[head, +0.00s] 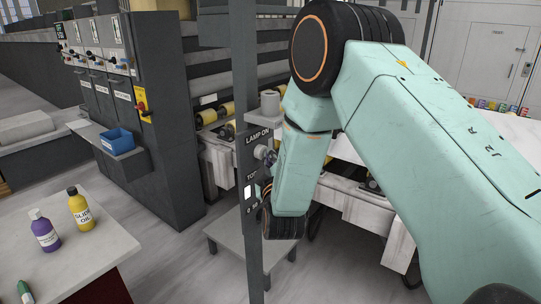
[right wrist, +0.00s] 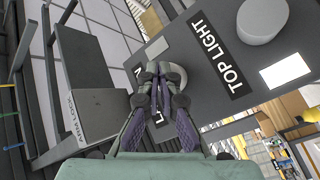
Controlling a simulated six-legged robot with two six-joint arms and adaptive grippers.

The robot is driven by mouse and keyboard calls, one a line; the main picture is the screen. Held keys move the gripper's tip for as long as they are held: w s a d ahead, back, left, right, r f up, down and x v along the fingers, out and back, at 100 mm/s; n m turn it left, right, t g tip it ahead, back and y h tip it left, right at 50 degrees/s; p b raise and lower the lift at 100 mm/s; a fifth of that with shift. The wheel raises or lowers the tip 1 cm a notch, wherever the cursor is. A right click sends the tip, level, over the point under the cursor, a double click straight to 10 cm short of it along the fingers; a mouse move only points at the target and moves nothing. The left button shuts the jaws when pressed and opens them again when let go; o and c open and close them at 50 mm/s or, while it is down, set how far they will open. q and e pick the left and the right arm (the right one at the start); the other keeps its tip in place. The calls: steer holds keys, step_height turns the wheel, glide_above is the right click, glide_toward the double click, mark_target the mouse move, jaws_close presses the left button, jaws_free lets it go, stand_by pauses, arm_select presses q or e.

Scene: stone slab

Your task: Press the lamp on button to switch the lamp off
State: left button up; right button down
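The dark control post carries a LAMP ON label (head: 258,136) with a pale round button (head: 260,152) just below it. In the right wrist view the pale round button (right wrist: 178,76) shows behind my right fingertips, which partly cover it and its label. My right gripper (right wrist: 158,69) has its two fingers together, with nothing seen between them. It points at the button at very close range; I cannot tell whether it touches. In the head view my right gripper (head: 270,161) is mostly hidden behind my arm. My left gripper is not in view.
Beside it are a TOP LIGHT label (right wrist: 217,55), a second round knob (right wrist: 262,19) and a bright white rectangle (right wrist: 287,70). A table (head: 85,262) with a purple bottle (head: 45,232) and a yellow bottle (head: 79,208) stands at left. A grey machine cabinet (head: 160,130) stands behind.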

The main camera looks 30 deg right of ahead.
steer(key=shift+w+a+r, duration=0.2)
steer(key=shift+w+r, duration=0.05)
steer(key=shift+r, duration=0.15)
steer(key=shift+s+d+f+p, duration=0.15)
steer(key=shift+s+d+p, duration=0.2)
steer(key=shift+s, duration=0.5)
steer(key=shift+s+d+f+p, duration=0.15)
steer(key=shift+s+d+p, duration=0.25)
steer(key=shift+s, duration=0.45)
steer(key=shift+s+d+f+p, duration=0.15)
steer(key=shift+s+d+p, duration=0.2)
steer(key=shift+s, duration=0.5)
